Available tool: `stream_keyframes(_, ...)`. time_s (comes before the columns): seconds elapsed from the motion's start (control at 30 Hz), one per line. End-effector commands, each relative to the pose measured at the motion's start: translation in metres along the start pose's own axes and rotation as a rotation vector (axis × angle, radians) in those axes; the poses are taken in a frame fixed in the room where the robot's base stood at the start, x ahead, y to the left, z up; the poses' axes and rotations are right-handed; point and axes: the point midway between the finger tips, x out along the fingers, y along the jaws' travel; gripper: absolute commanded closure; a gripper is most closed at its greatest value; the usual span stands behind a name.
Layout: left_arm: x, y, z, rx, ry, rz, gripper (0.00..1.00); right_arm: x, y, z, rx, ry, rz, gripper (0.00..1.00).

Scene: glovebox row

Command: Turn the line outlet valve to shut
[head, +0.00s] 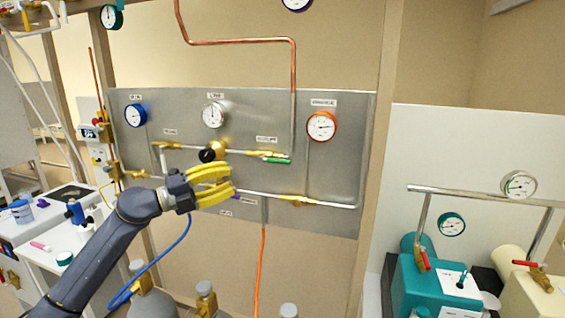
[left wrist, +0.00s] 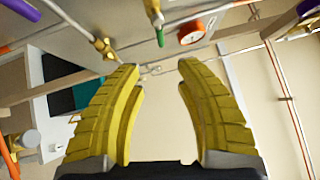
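A valve with a green handle (head: 277,160) sits on the brass fitting at the right end of the panel's upper pipe, below a small label I cannot read. The green handle lies about in line with the pipe; it also shows at the top of the left wrist view (left wrist: 160,38). I cannot read which valve is named line outlet. My left gripper (head: 230,183) has yellow fingers, is open and empty, and is in front of the panel, left of and below the green handle. In the left wrist view (left wrist: 157,75) a wide gap shows between the fingers. My right gripper is not in view.
The grey panel (head: 340,150) carries blue, white and orange-rimmed gauges (head: 321,126), a black regulator knob (head: 207,155) and a lower pipe with a brass fitting (head: 297,199). A purple handle (left wrist: 20,9) is near the fingers. Gas cylinders (head: 206,300) stand below. Teal equipment (head: 440,285) is at right.

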Motion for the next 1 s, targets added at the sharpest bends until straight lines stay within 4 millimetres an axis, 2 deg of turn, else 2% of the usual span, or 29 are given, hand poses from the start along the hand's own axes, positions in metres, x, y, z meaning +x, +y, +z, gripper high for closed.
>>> stream_keyframes(0.7, 0.124, -0.001, 0.001, -0.001, -0.001, -0.004, 0.65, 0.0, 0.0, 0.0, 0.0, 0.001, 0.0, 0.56)
stream_keyframes(1.0, 0.155, -0.001, 0.001, 0.0, -0.002, -0.003, 0.65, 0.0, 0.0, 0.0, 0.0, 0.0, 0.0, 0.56)
